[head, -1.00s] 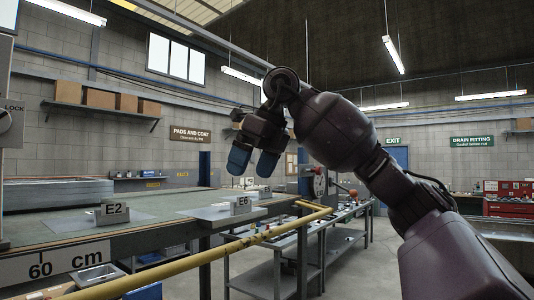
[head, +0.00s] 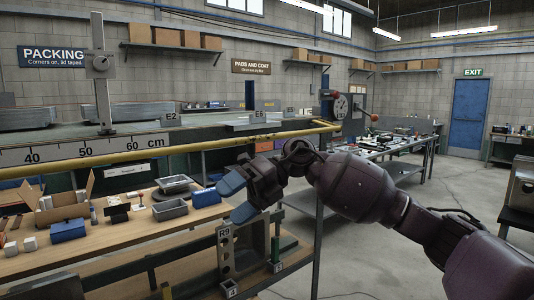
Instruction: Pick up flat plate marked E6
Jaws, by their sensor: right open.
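The E6 marker block (head: 259,116) stands on a thin, pale flat plate (head: 238,127) near the front edge of the long table, beyond the yellow rail. The plate is seen almost edge-on, so its outline is hard to tell. My right gripper (head: 238,197) is open and empty, its two blue fingers pointing left. In the picture it shows below the plate and the rail, nearer to me and apart from the plate. My left gripper is not in view.
A yellow rail (head: 190,147) and a centimetre scale (head: 80,151) run along the table front. An E2 block (head: 171,119) stands left of E6. Below is a wooden bench (head: 105,236) with boxes and trays. A grey R9 bracket (head: 229,250) stands under my gripper. Floor at right is open.

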